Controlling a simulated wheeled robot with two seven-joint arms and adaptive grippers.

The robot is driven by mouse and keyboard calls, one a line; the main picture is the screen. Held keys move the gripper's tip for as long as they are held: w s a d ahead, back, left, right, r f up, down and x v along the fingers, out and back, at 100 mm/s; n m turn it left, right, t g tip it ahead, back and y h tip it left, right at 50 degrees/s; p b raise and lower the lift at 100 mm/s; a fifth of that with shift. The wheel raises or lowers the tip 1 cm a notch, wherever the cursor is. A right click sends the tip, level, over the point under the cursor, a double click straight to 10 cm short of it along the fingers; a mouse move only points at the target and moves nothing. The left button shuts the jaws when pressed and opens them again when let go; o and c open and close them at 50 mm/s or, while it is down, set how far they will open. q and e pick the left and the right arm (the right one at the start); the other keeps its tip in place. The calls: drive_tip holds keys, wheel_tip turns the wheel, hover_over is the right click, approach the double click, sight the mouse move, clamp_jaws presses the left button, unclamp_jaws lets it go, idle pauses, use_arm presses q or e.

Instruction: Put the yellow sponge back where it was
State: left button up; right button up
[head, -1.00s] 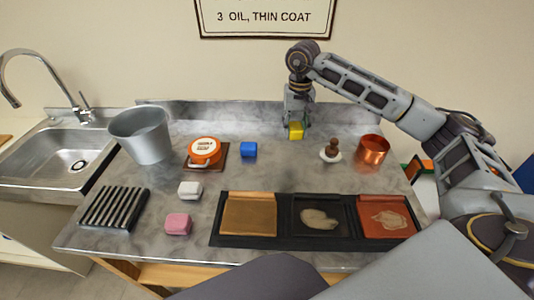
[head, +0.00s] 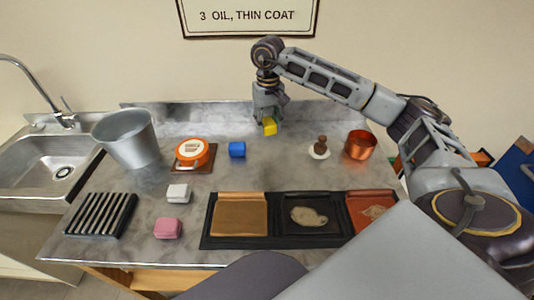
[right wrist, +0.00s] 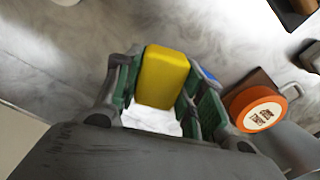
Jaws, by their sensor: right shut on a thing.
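The yellow sponge (head: 270,127) is a small block at the back of the grey stone counter. My right gripper (head: 268,113) is shut on it, pointing down. In the right wrist view the sponge (right wrist: 162,77) sits between the green-padded fingers of my right gripper (right wrist: 165,95). In the head view I cannot tell whether the sponge touches the counter or hangs just above it. My left gripper is not in view.
A blue block (head: 237,149), a white block (head: 178,193) and a pink block (head: 168,228) stand on the counter. An orange tin (head: 193,152), a metal bucket (head: 127,140), a copper pot (head: 360,145), a black rack (head: 101,214) and a tray (head: 272,240) surround them.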

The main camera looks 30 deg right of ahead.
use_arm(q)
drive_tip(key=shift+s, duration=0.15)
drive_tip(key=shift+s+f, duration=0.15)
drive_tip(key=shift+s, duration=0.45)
use_arm(e)
drive_tip(key=shift+n, duration=0.3)
